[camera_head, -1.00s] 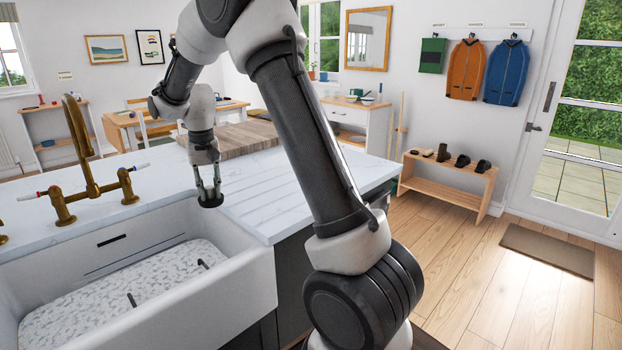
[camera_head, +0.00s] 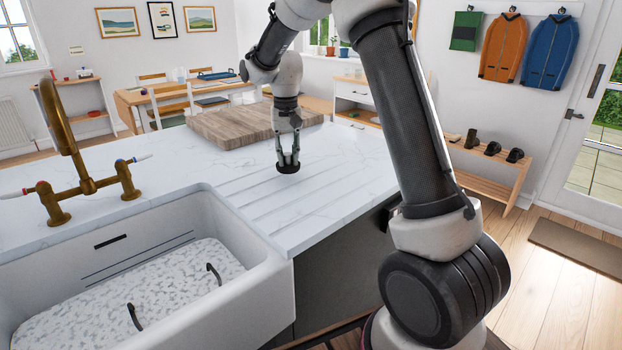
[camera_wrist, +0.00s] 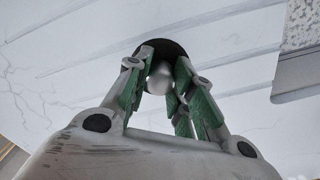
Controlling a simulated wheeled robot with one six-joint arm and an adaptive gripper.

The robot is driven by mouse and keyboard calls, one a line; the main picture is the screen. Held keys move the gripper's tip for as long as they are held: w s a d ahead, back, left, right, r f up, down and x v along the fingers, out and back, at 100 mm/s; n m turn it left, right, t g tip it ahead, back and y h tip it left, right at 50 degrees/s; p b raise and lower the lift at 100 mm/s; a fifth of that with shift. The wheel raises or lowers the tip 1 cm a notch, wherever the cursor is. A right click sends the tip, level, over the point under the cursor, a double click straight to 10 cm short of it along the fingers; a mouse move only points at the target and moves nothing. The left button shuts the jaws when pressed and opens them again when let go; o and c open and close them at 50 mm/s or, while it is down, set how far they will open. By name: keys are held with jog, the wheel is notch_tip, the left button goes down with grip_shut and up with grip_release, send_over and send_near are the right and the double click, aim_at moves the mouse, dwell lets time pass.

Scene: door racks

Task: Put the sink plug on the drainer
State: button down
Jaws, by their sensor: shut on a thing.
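My gripper (camera_head: 288,158) is shut on the sink plug (camera_head: 288,169), a dark round disc. The plug hangs flat below the fingertips, over the grooved drainer (camera_head: 262,200) cut into the white marble worktop. I cannot tell whether the plug touches the surface. In the wrist view, the green-padded fingers (camera_wrist: 160,88) close around a pale knob (camera_wrist: 160,77) on top of the plug (camera_wrist: 172,46). The drainer's grooves (camera_wrist: 205,52) run past behind the plug.
The white sink (camera_head: 270,290) is at the left, with a speckled mat and two dark handles inside. A brass tap (camera_head: 75,150) stands behind it. A wooden board (camera_head: 235,130) lies just beyond the drainer. The drainer's surface is otherwise clear.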

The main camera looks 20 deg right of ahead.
jog(key=s+a+r+n, duration=0.4)
jog(key=s+a+r, duration=0.4)
jog(key=s, duration=0.3)
jog(key=s+f+n, duration=0.1)
jog(key=f, duration=0.1)
jog(key=s+d+f+n, duration=0.1)
jog(key=s+f, duration=0.3)
jog(key=f, duration=0.1)
jog(key=shift+d+f+n, duration=0.1)
jog(key=shift+d+n, duration=0.1)
jog(key=shift+n, duration=0.2)
jog(key=shift+f, duration=2.15)
jog(key=c, duration=1.2)
grip_release()
jog(key=shift+f, duration=0.1)
jog(key=shift+c, duration=0.2)
